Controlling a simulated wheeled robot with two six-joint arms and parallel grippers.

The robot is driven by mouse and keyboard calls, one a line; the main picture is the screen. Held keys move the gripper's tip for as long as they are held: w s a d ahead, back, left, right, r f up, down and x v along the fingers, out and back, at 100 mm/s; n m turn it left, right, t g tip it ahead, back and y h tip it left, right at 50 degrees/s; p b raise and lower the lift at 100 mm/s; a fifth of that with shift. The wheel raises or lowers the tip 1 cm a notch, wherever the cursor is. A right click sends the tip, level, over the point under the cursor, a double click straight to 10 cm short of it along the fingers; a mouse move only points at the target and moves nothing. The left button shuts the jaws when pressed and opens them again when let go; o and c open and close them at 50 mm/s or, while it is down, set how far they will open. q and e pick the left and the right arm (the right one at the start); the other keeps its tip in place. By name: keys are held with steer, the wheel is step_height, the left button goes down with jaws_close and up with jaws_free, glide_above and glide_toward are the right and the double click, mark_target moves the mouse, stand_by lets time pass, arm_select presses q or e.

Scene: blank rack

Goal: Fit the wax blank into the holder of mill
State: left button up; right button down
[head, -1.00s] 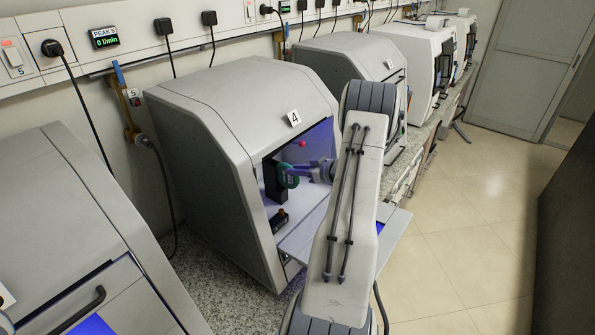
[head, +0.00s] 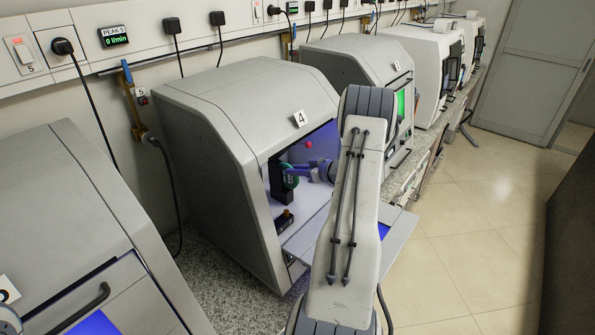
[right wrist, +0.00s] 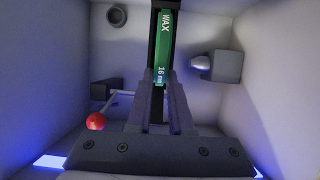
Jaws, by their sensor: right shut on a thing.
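My right gripper (head: 312,173) reaches into the open mill marked 4 (head: 228,130). It is shut on the green wax blank (head: 291,181), which stands on edge at the dark holder (head: 281,192). In the right wrist view the fingers (right wrist: 160,82) grip the blank's near edge, and the blank (right wrist: 163,45), lettered WAX and 16, shows edge-on beside the black upright holder (right wrist: 153,30). I cannot tell how deep it sits in the holder. My left gripper is not in view.
A lever with a red knob (right wrist: 96,121) is left of the fingers in the right wrist view. A grey spindle-like part (right wrist: 222,65) sticks out on the right. The chamber walls are close around. Other mills (head: 70,220) stand on both sides.

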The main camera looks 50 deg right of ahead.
steer(key=shift+w, duration=0.1)
steer(key=c, duration=0.7)
jaws_free()
steer(key=shift+c, duration=0.2)
steer(key=shift+s, duration=0.3)
steer(key=b+v, duration=0.3)
steer(key=v, duration=0.7)
